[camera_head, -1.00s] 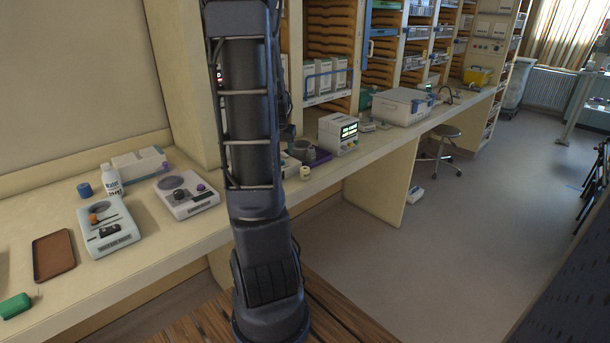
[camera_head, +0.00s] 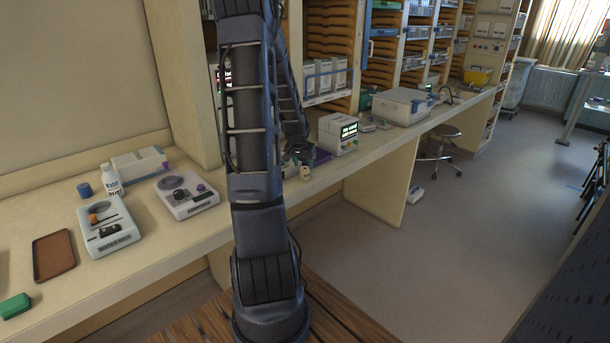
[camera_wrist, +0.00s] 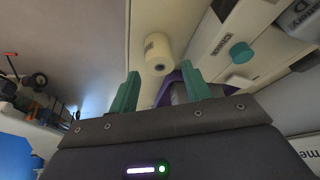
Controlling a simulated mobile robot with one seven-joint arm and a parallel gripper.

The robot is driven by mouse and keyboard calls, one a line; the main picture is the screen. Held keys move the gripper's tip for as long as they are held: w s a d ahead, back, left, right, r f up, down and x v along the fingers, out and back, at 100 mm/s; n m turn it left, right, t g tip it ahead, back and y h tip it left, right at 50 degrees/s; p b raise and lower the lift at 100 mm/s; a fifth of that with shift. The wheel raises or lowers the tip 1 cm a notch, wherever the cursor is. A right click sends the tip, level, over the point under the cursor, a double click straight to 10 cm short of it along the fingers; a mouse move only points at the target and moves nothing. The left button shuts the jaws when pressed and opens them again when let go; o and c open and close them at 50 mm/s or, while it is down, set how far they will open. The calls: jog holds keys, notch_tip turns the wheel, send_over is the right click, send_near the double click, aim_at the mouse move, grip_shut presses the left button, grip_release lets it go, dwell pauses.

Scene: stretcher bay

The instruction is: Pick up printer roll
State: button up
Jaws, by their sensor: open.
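The printer roll (camera_head: 305,173), a small cream roll with a dark core hole, stands at the front edge of the counter, right of my arm. In the wrist view the printer roll (camera_wrist: 158,52) is just beyond the fingertips, upper middle. My gripper (camera_wrist: 160,88) has two teal fingers spread apart with nothing between them. In the head view my gripper (camera_head: 298,158) hovers just behind and above the roll, partly hidden by its own links. The fingers and roll look apart.
A monitor box (camera_head: 338,134) stands right of the roll. A purple tray (camera_wrist: 186,82) lies close behind it, and a teal round cap (camera_wrist: 241,52) is nearby. Left on the counter are a device (camera_head: 187,196), a white bottle (camera_head: 111,180) and a brown tray (camera_head: 53,255).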

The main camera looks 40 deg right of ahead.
aim_at(305, 169)
jog(key=shift+x, duration=2.6)
jog(key=c, duration=0.8)
